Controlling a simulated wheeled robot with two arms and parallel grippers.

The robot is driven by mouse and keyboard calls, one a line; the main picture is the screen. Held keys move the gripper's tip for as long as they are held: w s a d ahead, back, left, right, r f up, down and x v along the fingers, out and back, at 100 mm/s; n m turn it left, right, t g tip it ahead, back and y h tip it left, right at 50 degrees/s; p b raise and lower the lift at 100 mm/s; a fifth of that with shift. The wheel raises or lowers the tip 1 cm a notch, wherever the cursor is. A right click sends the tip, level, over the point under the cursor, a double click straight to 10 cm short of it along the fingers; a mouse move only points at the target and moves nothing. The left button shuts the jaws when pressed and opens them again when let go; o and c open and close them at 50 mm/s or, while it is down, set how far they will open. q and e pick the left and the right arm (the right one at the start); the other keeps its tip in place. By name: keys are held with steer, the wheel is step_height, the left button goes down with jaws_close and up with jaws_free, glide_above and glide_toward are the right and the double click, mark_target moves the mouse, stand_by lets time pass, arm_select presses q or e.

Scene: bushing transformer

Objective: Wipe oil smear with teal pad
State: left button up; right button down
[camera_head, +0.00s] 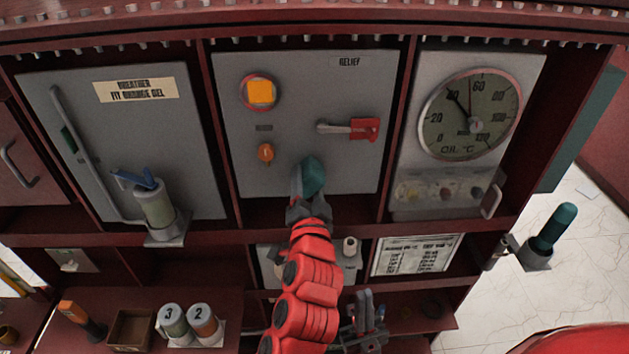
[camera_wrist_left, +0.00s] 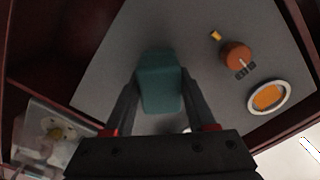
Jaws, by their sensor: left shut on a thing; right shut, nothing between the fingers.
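The teal pad (camera_head: 313,175) is held up in front of the lower middle of the grey RELIEF panel (camera_head: 300,85). My left gripper (camera_head: 307,196) is shut on the pad from below. In the left wrist view, the pad (camera_wrist_left: 160,85) sits between the two dark fingers of the left gripper (camera_wrist_left: 163,100), with the grey panel behind it. I cannot tell whether the pad touches the panel. No oil smear can be made out; the pad and gripper hide part of the panel. My right gripper (camera_head: 364,300) is shut and empty, low in front of the lower shelf.
An oil gauge (camera_head: 470,114) is to the right. A breather cylinder (camera_head: 156,207) is to the left. Numbered canisters (camera_head: 188,322) stand on the lower shelf.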

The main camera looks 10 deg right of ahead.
arm_select(q)
steer(key=shift+a, duration=0.15)
steer(key=shift+s+a+f, duration=0.1)
steer(key=shift+s+f, duration=0.15)
steer(key=shift+s, duration=0.1)
steer(key=b+v, duration=0.1)
steer(key=v, duration=0.4)
steer(key=shift+r+b, duration=0.1)
steer(key=shift+b, duration=0.25)
steer(key=shift+w, duration=0.1)
steer(key=shift+r, duration=0.1)
steer(key=p+v, duration=0.3)
steer(key=p, duration=0.1)
steer(key=shift+p, duration=0.3)
